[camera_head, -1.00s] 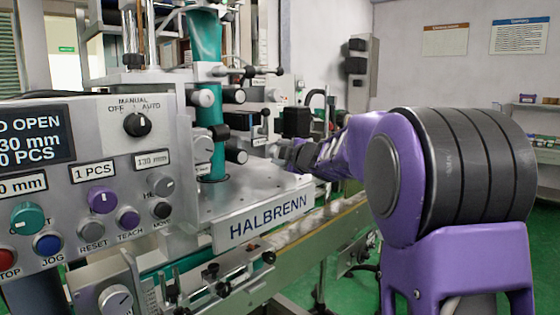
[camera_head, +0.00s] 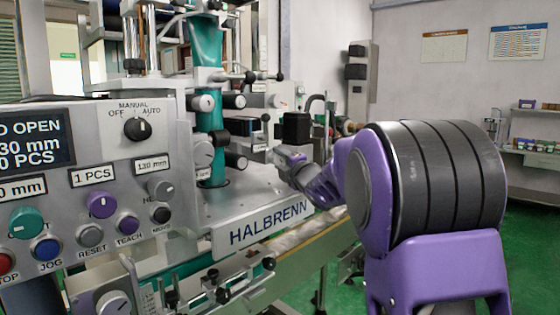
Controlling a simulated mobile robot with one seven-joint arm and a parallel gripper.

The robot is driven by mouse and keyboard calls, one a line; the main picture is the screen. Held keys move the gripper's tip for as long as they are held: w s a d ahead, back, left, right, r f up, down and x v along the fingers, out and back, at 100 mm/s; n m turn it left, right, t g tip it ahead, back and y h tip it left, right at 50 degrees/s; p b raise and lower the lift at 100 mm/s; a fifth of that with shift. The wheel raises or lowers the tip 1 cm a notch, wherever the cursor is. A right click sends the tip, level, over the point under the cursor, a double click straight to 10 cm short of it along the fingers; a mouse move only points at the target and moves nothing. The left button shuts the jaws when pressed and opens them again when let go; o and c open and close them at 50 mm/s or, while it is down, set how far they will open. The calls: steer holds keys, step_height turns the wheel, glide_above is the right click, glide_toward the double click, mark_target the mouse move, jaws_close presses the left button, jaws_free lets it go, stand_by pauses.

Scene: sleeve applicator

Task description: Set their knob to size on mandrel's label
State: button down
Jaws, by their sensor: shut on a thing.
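The teal sleeve film (camera_head: 207,45) runs down the mandrel column in the machine's middle. A small white tag (camera_head: 204,174) low on it is too small to read. On the grey control panel (camera_head: 70,125), a teal knob (camera_head: 27,221) sits under a label ending "0 mm", a purple knob (camera_head: 101,205) under "1 PCS", and a grey knob (camera_head: 161,188) under "130 mm". My gripper (camera_head: 284,156) is right of the column, above the HALBRENN plate. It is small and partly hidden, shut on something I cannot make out.
A black selector (camera_head: 137,128) marked MANUAL, OFF, AUTO is above the knobs. The display (camera_head: 35,137) is cut off at left and shows "30 mm". A black block (camera_head: 297,127) stands behind my gripper. A conveyor (camera_head: 300,240) runs below the plate.

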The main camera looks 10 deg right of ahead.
stand_by(0.3)
steer(key=shift+c, duration=1.9)
jaws_free()
steer(key=shift+s, duration=0.1)
